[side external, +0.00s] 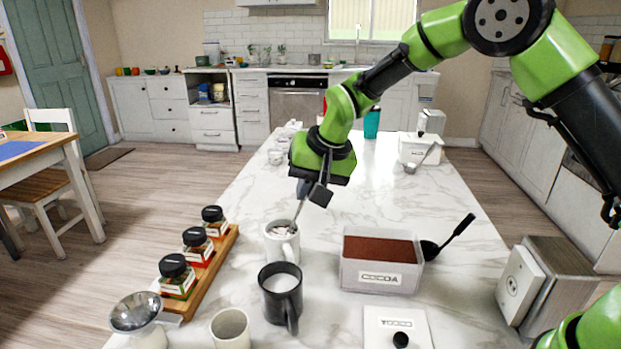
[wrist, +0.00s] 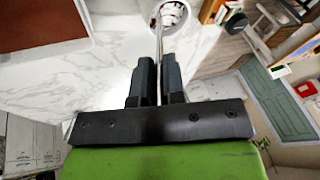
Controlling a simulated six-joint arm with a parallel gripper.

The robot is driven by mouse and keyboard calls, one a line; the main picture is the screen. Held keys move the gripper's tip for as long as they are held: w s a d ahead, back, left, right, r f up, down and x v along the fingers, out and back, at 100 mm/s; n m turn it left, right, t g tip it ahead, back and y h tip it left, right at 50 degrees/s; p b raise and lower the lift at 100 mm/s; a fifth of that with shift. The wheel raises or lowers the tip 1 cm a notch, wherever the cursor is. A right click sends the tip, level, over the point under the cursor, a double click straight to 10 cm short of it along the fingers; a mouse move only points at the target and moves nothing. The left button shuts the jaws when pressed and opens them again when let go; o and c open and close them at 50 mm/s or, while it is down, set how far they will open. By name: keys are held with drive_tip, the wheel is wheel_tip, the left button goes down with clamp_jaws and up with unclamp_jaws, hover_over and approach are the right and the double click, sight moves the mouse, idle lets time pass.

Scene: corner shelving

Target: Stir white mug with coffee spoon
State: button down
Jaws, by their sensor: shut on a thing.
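The white mug (side external: 284,252) stands upright on the marble counter, behind the black mug. Pale contents with darker patches show inside it. In the wrist view the white mug (wrist: 183,17) is at the top edge, partly cut off. My gripper (side external: 304,190) is above the mug, pointing down. It is shut on the thin handle of the coffee spoon (side external: 299,211). The spoon slants down into the mug, and its lower end is hidden inside. In the wrist view the spoon (wrist: 159,42) runs from between the fingers (wrist: 158,62) to the mug.
A black mug (side external: 283,299) with white liquid and a beige mug (side external: 230,330) stand in front. A wooden rack (side external: 205,280) with spice jars is left. The cocoa box (side external: 380,277), black scoop (side external: 449,240) and a white lid (side external: 385,325) are right. The counter behind is mostly clear.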

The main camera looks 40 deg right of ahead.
sight(296, 220)
drive_tip(key=x, duration=0.5)
drive_tip(key=shift+s+a+f, duration=0.1)
drive_tip(key=shift+s, duration=0.3)
drive_tip(key=shift+w+x, duration=0.2)
drive_tip(key=shift+x, duration=0.9)
